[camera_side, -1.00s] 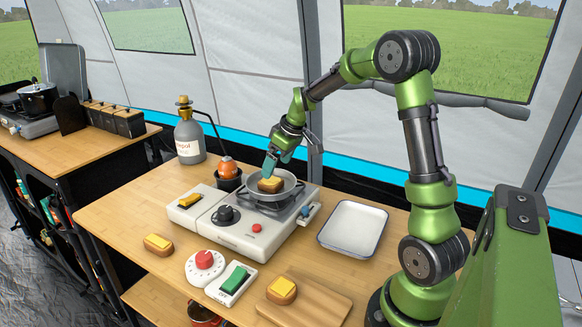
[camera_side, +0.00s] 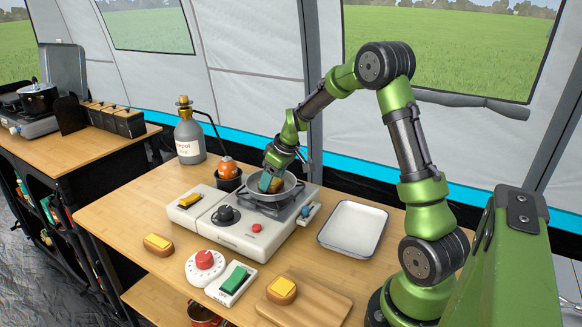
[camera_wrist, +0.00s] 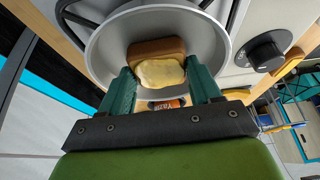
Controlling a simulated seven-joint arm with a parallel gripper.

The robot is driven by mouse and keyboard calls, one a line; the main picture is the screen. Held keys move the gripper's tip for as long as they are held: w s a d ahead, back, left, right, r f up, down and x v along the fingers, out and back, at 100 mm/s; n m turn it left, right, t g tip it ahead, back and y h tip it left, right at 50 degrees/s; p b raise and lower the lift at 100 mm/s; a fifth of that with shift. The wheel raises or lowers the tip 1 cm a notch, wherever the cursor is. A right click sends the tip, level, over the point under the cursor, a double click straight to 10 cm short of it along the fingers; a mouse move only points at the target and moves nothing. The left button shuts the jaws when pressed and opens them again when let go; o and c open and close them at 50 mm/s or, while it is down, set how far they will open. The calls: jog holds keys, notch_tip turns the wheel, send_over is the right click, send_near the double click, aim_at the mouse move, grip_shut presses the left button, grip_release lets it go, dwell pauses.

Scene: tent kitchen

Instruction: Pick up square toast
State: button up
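A square toast with a yellow topping lies in the round pan and shows in the side view (camera_side: 276,187) and the wrist view (camera_wrist: 160,72). The pan (camera_side: 298,190) sits on the white stove; its grey wall also shows in the wrist view (camera_wrist: 102,50). My gripper (camera_side: 269,182) reaches down into the pan. In the wrist view its green fingers (camera_wrist: 159,78) stand one on each side of the toast, very near or touching its edges. I cannot tell whether they press on it. The finger nearer the side camera partly hides the toast there.
Another topped toast (camera_side: 158,244) lies at the table's front left. One more (camera_side: 281,290) lies on the cutting board (camera_side: 318,306). A white tray (camera_side: 352,240) right of the stove is empty. An orange item in a dark cup (camera_side: 229,172) and a gas bottle (camera_side: 189,138) stand behind-left.

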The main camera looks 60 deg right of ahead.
jog(key=c, duration=0.6)
jog(key=shift+r, duration=0.15)
